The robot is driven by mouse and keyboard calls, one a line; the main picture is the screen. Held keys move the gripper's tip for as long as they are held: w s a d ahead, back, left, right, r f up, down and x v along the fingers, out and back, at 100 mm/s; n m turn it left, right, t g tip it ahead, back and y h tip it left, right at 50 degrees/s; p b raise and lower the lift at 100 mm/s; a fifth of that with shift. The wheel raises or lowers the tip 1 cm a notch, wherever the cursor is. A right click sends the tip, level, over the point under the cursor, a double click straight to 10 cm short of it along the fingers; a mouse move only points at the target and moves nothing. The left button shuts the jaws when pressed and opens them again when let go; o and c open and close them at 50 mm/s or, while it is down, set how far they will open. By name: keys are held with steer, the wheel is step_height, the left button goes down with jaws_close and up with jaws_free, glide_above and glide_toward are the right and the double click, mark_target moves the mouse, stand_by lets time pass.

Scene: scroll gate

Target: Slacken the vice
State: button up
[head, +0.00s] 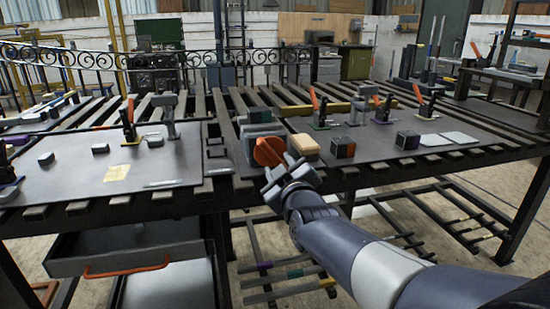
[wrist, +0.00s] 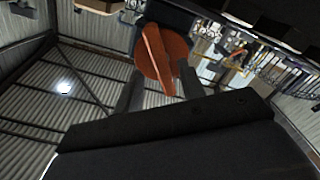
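The vice (head: 262,130) is a grey block form at the front edge of the workbench. Its round orange handle (head: 268,151) faces me; in the wrist view the handle (wrist: 162,58) shows a raised bar across a disc, the bar tilted a little off upright. My gripper (head: 277,168) is just in front of the handle and partly covers its lower edge. In the wrist view my gripper (wrist: 160,80) is open, with its two fingers apart below and to either side of the bar. I cannot tell whether a finger touches the handle. The vice jaws are mostly hidden.
A tan block (head: 303,145) sits close right of the handle, with dark cubes (head: 342,148) further right. Orange-handled clamps (head: 319,112) stand behind. A drawer with an orange pull (head: 127,266) hangs below left. The left grey mat (head: 70,178) has free room.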

mark_target(274, 158)
steer(key=v, duration=0.3)
steer(key=shift+s+d, duration=0.1)
steer(key=shift+s, duration=0.15)
steer(key=w+a+m+b, duration=0.1)
steer(key=w+m, duration=0.2)
steer(key=m, duration=0.9)
steer(key=w+a+m+b, duration=0.1)
steer(key=w+m, duration=0.2)
steer(key=m, duration=0.9)
steer(key=w+a+m+b, duration=0.1)
steer(key=w+m, duration=0.3)
steer(key=m, duration=0.8)
steer(key=shift+a+r+b, duration=0.1)
steer(key=shift+r+b, duration=0.1)
steer(key=shift+b, duration=0.4)
